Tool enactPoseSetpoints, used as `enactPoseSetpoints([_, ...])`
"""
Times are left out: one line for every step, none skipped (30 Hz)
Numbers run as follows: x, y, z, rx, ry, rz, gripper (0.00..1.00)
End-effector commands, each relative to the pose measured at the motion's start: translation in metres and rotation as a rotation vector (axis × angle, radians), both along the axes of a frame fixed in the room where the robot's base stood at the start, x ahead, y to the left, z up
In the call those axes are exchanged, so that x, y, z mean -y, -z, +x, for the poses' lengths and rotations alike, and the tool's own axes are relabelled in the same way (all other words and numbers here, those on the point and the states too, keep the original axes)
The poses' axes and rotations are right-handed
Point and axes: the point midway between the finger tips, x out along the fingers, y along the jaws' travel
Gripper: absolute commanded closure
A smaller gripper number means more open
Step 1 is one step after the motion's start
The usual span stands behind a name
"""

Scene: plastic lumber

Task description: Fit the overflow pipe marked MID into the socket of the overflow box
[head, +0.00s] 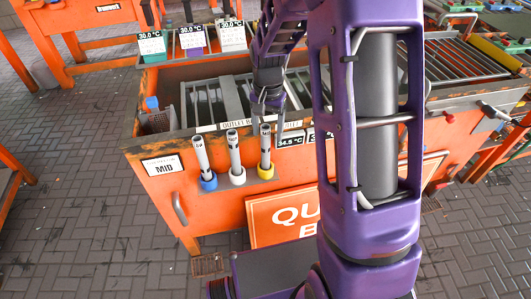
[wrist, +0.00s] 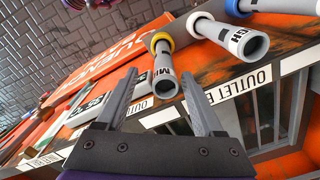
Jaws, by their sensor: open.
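The grey pipe with a yellow collar (head: 265,150) stands upright at the right of three pipes on the orange tank's front. In the wrist view this pipe (wrist: 163,68) shows the letters "MI", partly cut off. My gripper (wrist: 160,82) is open, with the pipe's open end between its two fingertips and no clear contact. In the head view my gripper (head: 267,108) is just above and at the pipe's top. A small grey slotted box (head: 157,123) sits in the tank's left corner; whether it is the overflow box, and its socket, I cannot make out.
The white-collared pipe (head: 235,155) and blue-collared pipe (head: 204,160) stand just left of the yellow one. A plate (head: 163,166) on the tank reads "MID".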

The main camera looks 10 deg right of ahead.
Motion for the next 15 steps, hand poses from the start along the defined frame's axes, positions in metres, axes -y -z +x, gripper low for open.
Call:
enactPoseSetpoints([-0.001, 0.004, 0.0, -0.001, 0.0, 0.0, 0.31])
enactPoseSetpoints([-0.001, 0.007, 0.0, -0.002, 0.0, 0.0, 0.31])
enactPoseSetpoints([-0.002, 0.012, 0.0, -0.002, -0.001, 0.0, 0.31])
enactPoseSetpoints([-0.003, 0.016, 0.0, -0.004, -0.001, 0.0, 0.31])
enactPoseSetpoints([-0.004, 0.021, 0.0, -0.004, -0.001, 0.0, 0.31])
enactPoseSetpoints([-0.005, 0.027, 0.0, -0.004, -0.002, 0.0, 0.31])
enactPoseSetpoints([-0.006, 0.032, 0.0, -0.004, -0.002, 0.001, 0.31])
enactPoseSetpoints([-0.006, 0.037, 0.0, -0.004, -0.001, 0.001, 0.31])
enactPoseSetpoints([-0.006, 0.043, 0.0, -0.004, -0.001, 0.001, 0.31])
enactPoseSetpoints([-0.006, 0.046, 0.0, -0.003, 0.0, 0.001, 0.31])
enactPoseSetpoints([-0.006, 0.049, 0.0, -0.003, 0.0, 0.001, 0.31])
enactPoseSetpoints([-0.006, 0.051, 0.0, -0.003, 0.0, 0.001, 0.31])
enactPoseSetpoints([-0.006, 0.051, 0.0, -0.002, 0.0, 0.001, 0.31])
enactPoseSetpoints([-0.006, 0.051, 0.001, -0.001, 0.0, 0.001, 0.31])
enactPoseSetpoints([-0.006, 0.051, 0.001, -0.001, 0.0, 0.001, 0.31])
